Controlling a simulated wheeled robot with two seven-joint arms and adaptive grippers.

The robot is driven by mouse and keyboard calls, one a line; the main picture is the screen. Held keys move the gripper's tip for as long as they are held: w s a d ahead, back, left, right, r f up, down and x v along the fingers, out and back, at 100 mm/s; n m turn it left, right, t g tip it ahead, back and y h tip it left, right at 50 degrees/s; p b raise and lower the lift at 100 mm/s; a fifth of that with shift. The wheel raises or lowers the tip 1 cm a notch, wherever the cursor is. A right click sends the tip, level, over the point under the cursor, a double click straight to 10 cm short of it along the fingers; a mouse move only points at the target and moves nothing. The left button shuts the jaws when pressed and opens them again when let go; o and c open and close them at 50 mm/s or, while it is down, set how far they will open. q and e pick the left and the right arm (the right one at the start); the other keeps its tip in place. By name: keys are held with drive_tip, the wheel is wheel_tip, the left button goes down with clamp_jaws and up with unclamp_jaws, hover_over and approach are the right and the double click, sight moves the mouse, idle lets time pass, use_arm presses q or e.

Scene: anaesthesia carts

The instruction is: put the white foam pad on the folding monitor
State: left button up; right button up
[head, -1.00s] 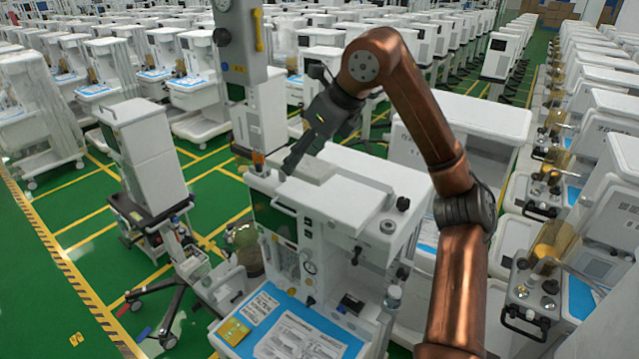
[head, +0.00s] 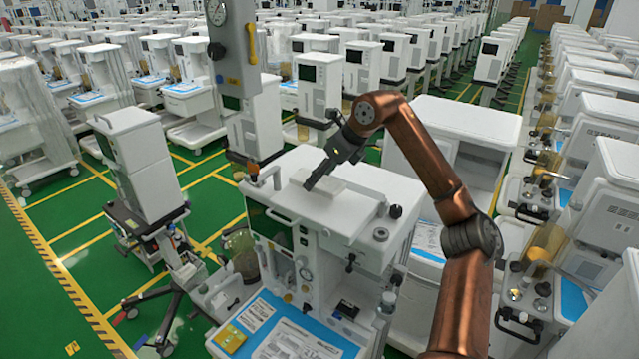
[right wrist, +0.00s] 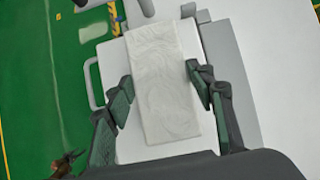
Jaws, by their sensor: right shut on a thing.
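The white foam pad (head: 333,185) is a flat pale slab on the white top of the near anaesthesia cart (head: 372,212). In the right wrist view the pad (right wrist: 160,85) runs lengthwise between the two fingers. My right gripper (head: 314,182) is down at the cart top, shut on the pad across its width; the wrist view also shows the gripper (right wrist: 164,88). I cannot tell whether the pad is lifted off the surface. A dark screen (head: 268,226) sits on the cart's front; I cannot tell whether it is the folding monitor. My left gripper is out of view.
A grey column with a gauge (head: 236,50) stands behind the cart's left. A tall white unit on a wheeled stand (head: 140,165) is at left, with green floor between. More carts crowd the right and back.

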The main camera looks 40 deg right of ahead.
drive_tip(key=shift+s+f, duration=0.1)
drive_tip(key=shift+f, duration=1.15)
drive_tip(key=o, duration=0.9)
drive_tip(key=v, duration=1.2)
drive_tip(key=shift+r, duration=0.1)
